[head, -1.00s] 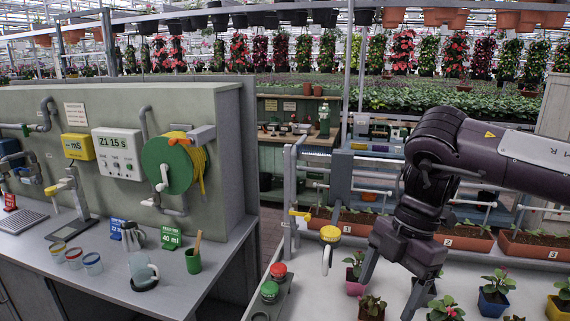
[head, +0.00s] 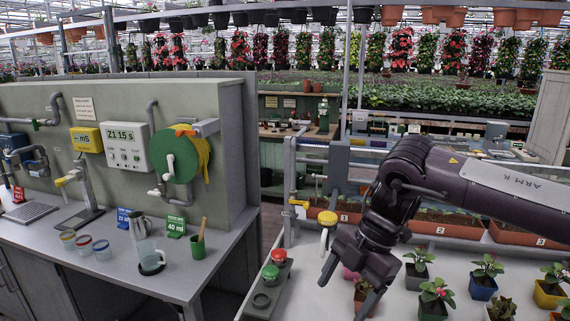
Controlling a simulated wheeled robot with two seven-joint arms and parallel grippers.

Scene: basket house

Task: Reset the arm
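My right arm (head: 450,170), dark purple and marked ARM R, comes in from the right and bends down at its wrist. My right gripper (head: 343,298) points down over the left part of the white bench with its two fingers apart. Nothing shows between them. It is in front of a pink pot (head: 350,273) and beside a terracotta pot with a small plant (head: 366,292), partly hiding both. I cannot tell whether it touches them. My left arm and gripper are out of view.
Potted plants, one in a blue pot (head: 483,288), stand right of the gripper. Further left, a counter holds a glass jug (head: 150,258) and cups. Planter boxes (head: 445,228) line the back.

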